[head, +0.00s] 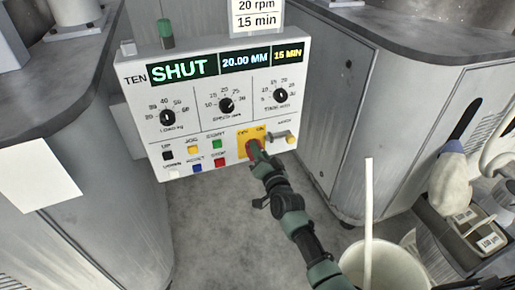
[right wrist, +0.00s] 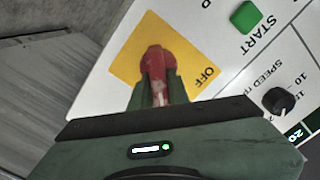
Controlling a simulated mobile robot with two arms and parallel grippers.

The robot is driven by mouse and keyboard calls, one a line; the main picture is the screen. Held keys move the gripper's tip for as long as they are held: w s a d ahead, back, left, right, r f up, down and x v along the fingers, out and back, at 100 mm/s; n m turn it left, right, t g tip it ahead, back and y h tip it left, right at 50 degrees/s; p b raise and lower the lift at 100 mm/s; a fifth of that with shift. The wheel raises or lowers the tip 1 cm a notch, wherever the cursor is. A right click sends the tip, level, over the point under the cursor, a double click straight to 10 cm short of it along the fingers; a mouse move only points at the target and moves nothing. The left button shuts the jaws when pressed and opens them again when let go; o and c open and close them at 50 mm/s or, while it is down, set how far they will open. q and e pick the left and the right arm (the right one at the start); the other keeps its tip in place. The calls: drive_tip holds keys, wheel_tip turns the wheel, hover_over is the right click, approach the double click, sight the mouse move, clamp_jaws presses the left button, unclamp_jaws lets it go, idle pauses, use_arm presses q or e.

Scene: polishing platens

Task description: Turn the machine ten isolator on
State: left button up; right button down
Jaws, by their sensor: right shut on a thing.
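The machine ten panel (head: 190,135) is a white box with the label TEN and a lit display reading SHUT, 20.00 MM and 15 MIN. Its isolator is a red handle (right wrist: 155,62) on a yellow plate (right wrist: 190,55) at the panel's lower right, also seen in the head view (head: 252,147). My right gripper (head: 259,158) is shut on the red handle, and its fingers (right wrist: 158,90) lie along both sides of it. In the right wrist view OFF is readable beside the handle; ON is hidden there. My left gripper is not in view.
Knobs and several coloured push buttons, including green START (right wrist: 245,17), sit close to the isolator. Grey machine cabinets (head: 335,100) stand on both sides. A white bucket (head: 385,265) with a pale stick stands at the lower right, near my right arm.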

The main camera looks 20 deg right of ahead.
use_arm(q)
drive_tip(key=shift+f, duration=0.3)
use_arm(e)
drive_tip(key=shift+f+m, duration=0.1)
drive_tip(key=shift+m, duration=0.3)
drive_tip(key=c, duration=1.4)
unclamp_jaws()
drive_tip(key=shift+o, duration=0.2)
